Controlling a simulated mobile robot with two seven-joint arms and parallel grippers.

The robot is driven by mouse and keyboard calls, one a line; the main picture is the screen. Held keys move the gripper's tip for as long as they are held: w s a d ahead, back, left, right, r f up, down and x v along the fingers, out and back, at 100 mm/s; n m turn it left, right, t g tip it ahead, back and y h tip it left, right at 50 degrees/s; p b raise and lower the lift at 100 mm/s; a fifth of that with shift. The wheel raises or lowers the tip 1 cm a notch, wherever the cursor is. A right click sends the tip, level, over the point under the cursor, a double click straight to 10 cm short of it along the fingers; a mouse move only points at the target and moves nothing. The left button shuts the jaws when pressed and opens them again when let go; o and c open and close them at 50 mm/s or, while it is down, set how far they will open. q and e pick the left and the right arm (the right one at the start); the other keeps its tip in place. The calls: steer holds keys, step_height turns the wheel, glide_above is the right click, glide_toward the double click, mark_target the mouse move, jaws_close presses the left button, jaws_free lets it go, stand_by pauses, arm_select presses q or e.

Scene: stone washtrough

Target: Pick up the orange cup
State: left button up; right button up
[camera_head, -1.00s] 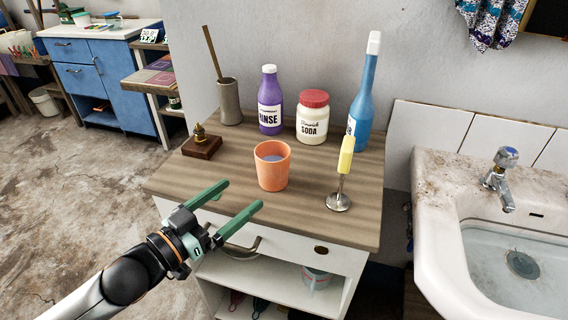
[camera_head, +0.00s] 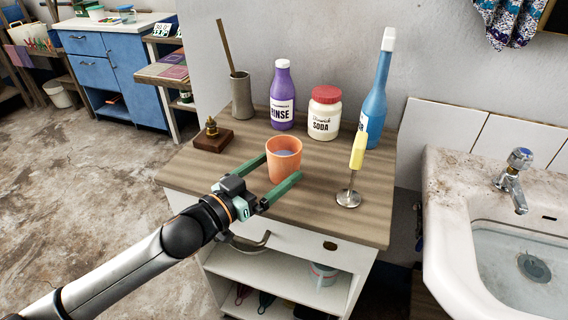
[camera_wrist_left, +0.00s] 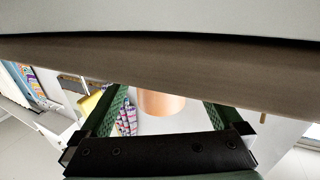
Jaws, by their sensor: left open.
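My left gripper (camera_head: 281,166) is open and low over the top, one finger on each side of the cup. Whether either finger touches the cup cannot be told. My right gripper is not in view.
A yellow-handled metal tool (camera_head: 356,160) stands close right of the cup. Behind are a purple bottle (camera_head: 282,98), a soda jar (camera_head: 324,115), a blue bottle (camera_head: 376,95) and a grey holder (camera_head: 241,97). A small wooden block (camera_head: 213,140) sits left. A sink (camera_head: 450,230) is at right.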

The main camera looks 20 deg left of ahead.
arm_select(q)
steer(key=shift+x, duration=2.05)
steer(key=shift+c, duration=0.2)
steer(key=c, duration=1.4)
